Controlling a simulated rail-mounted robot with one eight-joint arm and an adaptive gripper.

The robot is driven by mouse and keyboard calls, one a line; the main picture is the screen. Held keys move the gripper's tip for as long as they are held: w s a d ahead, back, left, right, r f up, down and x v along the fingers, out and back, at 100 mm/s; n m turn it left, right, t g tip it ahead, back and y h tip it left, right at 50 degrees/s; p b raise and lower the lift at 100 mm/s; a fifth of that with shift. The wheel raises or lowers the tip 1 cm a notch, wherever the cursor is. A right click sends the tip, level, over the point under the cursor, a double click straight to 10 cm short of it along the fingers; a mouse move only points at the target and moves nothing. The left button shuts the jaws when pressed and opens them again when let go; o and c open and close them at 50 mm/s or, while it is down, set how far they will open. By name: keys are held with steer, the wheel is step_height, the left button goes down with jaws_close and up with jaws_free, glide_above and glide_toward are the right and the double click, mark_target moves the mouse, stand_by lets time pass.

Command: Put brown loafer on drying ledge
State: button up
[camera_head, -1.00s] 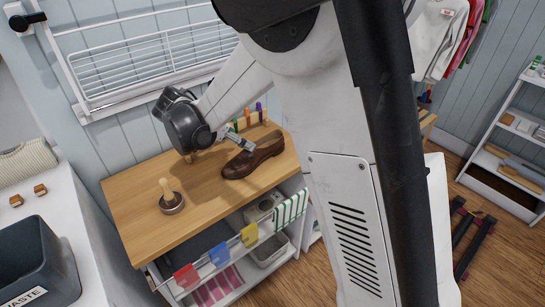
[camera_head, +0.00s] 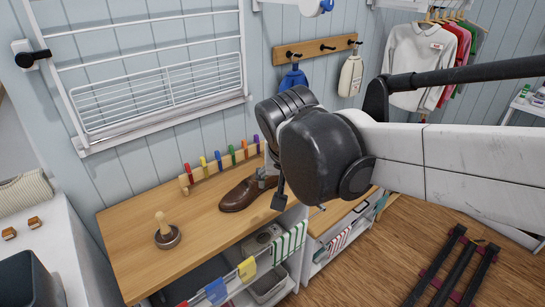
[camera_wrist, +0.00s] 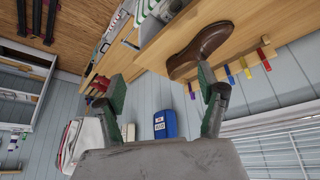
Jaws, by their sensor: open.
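The brown loafer (camera_head: 236,197) lies sole down on the wooden counter, near its right end. My gripper (camera_head: 271,191) is open at the loafer's right end; the arm partly hides that end. In the wrist view the loafer (camera_wrist: 196,46) is beyond my two spread fingers (camera_wrist: 162,88), closer to the right one. Nothing is held between them, and I cannot tell whether a finger touches the shoe. I cannot tell for sure which surface is the drying ledge; a lower wooden top (camera_head: 338,214) stands right of the counter.
A round brush with a wooden handle (camera_head: 166,235) stands on the left of the counter (camera_head: 130,225). A rail of coloured pegs (camera_head: 222,160) runs along its back. A wire drying rack (camera_head: 160,85) hangs on the wall. The counter between brush and loafer is clear.

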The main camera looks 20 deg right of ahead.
steer(key=s+f+n+t+y, duration=0.1)
steer(key=s+n+t+y, duration=0.1)
steer(key=s, duration=0.7)
steer(key=shift+s+n, duration=0.3)
steer(key=shift+n, duration=0.6)
